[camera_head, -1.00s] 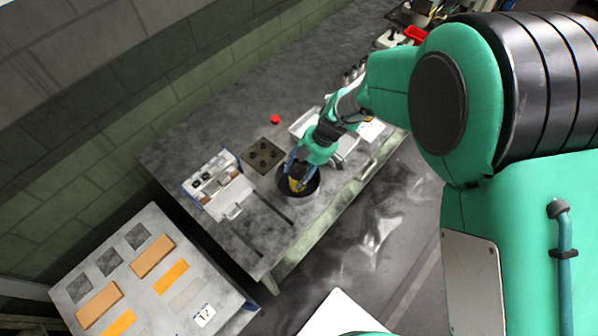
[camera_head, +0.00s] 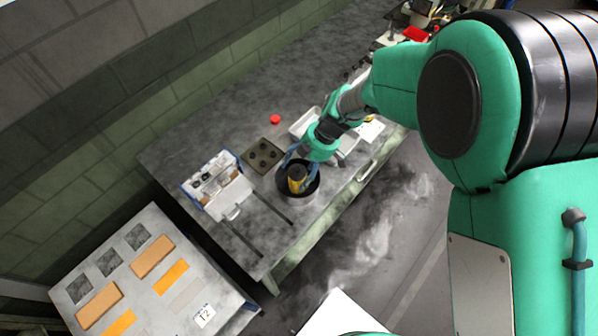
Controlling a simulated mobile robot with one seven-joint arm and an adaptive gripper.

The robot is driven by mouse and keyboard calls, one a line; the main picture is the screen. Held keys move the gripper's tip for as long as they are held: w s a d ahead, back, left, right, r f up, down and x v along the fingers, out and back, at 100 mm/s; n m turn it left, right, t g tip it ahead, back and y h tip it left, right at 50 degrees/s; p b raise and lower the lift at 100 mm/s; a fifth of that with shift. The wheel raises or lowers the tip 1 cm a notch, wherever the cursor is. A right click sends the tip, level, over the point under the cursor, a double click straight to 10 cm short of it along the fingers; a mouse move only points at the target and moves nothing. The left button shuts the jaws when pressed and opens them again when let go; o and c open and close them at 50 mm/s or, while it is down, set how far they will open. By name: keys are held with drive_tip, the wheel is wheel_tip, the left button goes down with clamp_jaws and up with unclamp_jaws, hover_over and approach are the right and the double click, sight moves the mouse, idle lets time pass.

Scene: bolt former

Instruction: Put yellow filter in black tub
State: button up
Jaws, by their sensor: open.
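The black tub (camera_head: 283,193) stands on the grey workbench near its front edge, round and open at the top. The yellow filter (camera_head: 296,180), with a dark top, is inside the tub and looks roughly upright. My gripper (camera_head: 300,164) is open at the tub, its fingers just above and around the filter's upper end. Whether a finger still touches the filter is too small to tell.
A dark plate with several round knobs (camera_head: 263,156) lies left of the tub. A white and blue box (camera_head: 212,183) stands farther left. A red button (camera_head: 275,119) is behind. White trays (camera_head: 306,122) lie right, near my arm. A second table (camera_head: 140,290) is at lower left.

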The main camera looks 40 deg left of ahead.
drive_tip(key=v, duration=1)
drive_tip(key=shift+r+p, duration=0.25)
drive_tip(key=shift+p, duration=0.05)
idle(0.5)
drive_tip(key=w+d+r+m+t, duration=0.25)
drive_tip(key=d+r+m, duration=0.45)
drive_tip(key=d+r, duration=0.55)
drive_tip(key=w+d+r+m+t, duration=0.2)
drive_tip(key=w+d+r+m, duration=0.3)
drive_tip(key=d+r, duration=0.7)
drive_tip(key=s+d+r+m+t+h, duration=0.1)
drive_tip(key=s+d+m, duration=0.3)
drive_tip(key=d, duration=0.5)
drive_tip(key=s+d+r+m+t, duration=0.2)
drive_tip(key=s+d+m, duration=0.3)
drive_tip(key=d, duration=0.4)
drive_tip(key=s+d+r+m+t+h, duration=0.1)
drive_tip(key=s+d+m, duration=0.3)
drive_tip(key=d+m, duration=0.3)
drive_tip(key=d, duration=0.3)
drive_tip(key=shift+s+r+h, duration=0.2)
drive_tip(key=shift+s+h, duration=0.1)
drive_tip(key=shift+s, duration=0.05)
